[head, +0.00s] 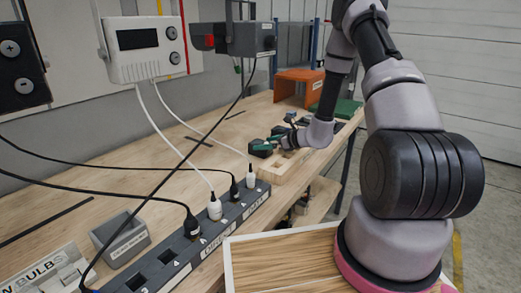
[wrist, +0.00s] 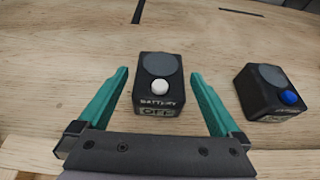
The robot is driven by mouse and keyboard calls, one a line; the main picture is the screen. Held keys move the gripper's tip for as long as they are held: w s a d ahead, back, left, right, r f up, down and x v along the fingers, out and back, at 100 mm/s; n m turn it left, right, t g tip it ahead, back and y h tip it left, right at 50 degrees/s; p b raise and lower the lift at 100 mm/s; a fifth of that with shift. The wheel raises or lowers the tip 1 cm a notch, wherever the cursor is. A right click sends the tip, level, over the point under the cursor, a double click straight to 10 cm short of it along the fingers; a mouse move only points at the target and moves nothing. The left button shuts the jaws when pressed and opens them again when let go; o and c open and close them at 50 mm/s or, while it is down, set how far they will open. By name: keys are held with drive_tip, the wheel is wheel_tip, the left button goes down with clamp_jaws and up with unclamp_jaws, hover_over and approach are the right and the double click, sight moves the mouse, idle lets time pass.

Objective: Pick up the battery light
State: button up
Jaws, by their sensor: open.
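The battery light, a small black box with a round grey lens, a white button and a label reading "BATTERY" and "OFF" (wrist: 157,68), stands upright on the wooden bench in the wrist view. My gripper (wrist: 159,76) is open, with one green finger on each side of the box. Gaps show between the fingers and the box, so it is not gripped. In the head view my gripper (head: 268,144) is low over the bench at the far end of my arm; the box there is too small to tell for sure.
A similar black box with a blue button (wrist: 268,92) stands just right of my right finger. A power strip with plugged cables (head: 205,235) lies along the bench's near edge. An orange holder (head: 298,85) and a grey bin (head: 121,238) also stand on it.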

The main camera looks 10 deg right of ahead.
drive_tip(key=shift+w+a, duration=0.1)
clamp_jaws()
